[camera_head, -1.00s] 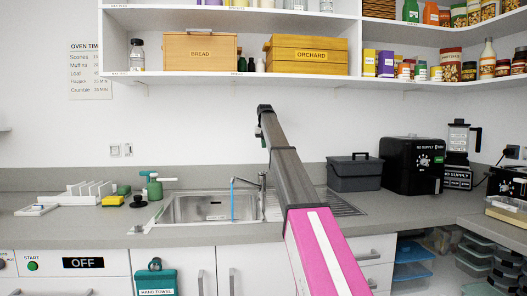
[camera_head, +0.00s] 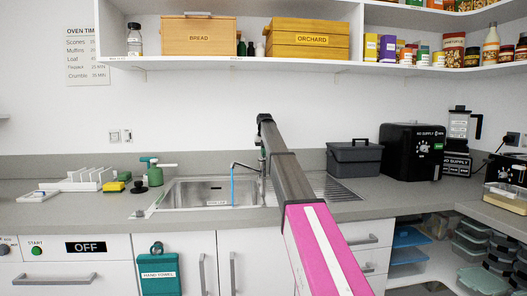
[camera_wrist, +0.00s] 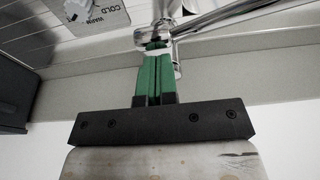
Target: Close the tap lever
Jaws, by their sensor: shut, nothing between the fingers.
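The chrome tap (camera_head: 247,167) stands at the back of the sink, and a blue stream of water (camera_head: 232,188) falls from its spout into the basin. In the wrist view the tap's metal body and bar (camera_wrist: 205,22) lie just beyond my fingertips. My gripper (camera_wrist: 154,46) has green fingers shut together with nothing between them. Its tips overlap the tap's metal in the picture; I cannot tell whether they touch it. Which metal part is the lever is unclear. In the head view my arm hides the gripper and part of the tap.
A plate marked COLD and WARM (camera_wrist: 92,14) shows in the wrist view. The steel sink (camera_head: 185,194) is set in the grey counter (camera_head: 90,215). A green spray bottle (camera_head: 153,173) stands left, a dark grey box (camera_head: 353,158) right. A shelf (camera_head: 240,63) hangs above.

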